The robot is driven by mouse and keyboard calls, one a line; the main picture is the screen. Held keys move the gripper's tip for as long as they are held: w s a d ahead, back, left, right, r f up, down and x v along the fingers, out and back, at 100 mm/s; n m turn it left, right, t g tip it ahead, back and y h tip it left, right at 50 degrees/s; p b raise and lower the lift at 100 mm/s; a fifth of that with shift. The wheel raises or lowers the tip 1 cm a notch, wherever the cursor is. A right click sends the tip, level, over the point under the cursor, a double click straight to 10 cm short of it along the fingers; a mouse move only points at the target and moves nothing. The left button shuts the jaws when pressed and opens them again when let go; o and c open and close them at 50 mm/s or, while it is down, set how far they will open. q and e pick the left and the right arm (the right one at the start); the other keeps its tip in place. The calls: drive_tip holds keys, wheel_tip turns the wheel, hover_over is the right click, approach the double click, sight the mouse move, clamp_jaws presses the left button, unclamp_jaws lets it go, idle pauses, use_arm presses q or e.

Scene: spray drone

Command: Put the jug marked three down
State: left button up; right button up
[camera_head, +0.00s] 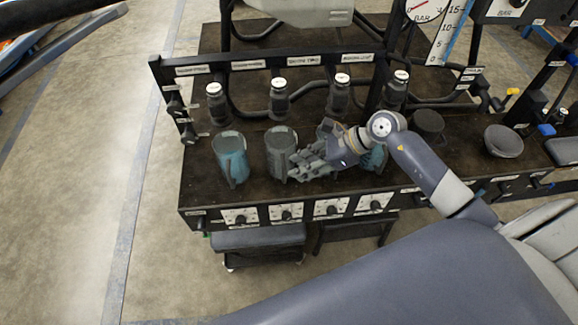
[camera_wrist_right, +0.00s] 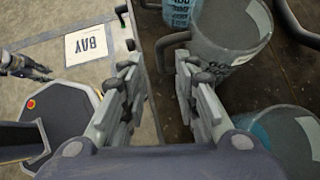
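Several jugs stand in a row on the dark bench: a teal one (camera_head: 231,155) at the left, a grey one (camera_head: 280,150) beside it, a third mostly hidden behind my right gripper, and a teal one (camera_head: 373,159) right of it. I cannot read which is marked three. My right gripper (camera_head: 303,163) is over the bench's front part, just right of the grey jug. In the right wrist view its fingers (camera_wrist_right: 158,85) are apart and empty. The grey jug (camera_wrist_right: 230,38) is ahead, its handle (camera_wrist_right: 170,48) just beyond the fingertips. My left gripper is out of view.
Dark bottles with white caps (camera_head: 278,98) hang on a labelled rail behind the jugs. Small white panels with knobs (camera_head: 286,212) line the bench front. A dark bowl (camera_head: 503,141) is at the right. A teal jug (camera_wrist_right: 285,140) stands close beside my right gripper.

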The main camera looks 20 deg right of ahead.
drive_tip(key=p+v, duration=0.1)
drive_tip(key=v, duration=0.4)
idle(0.5)
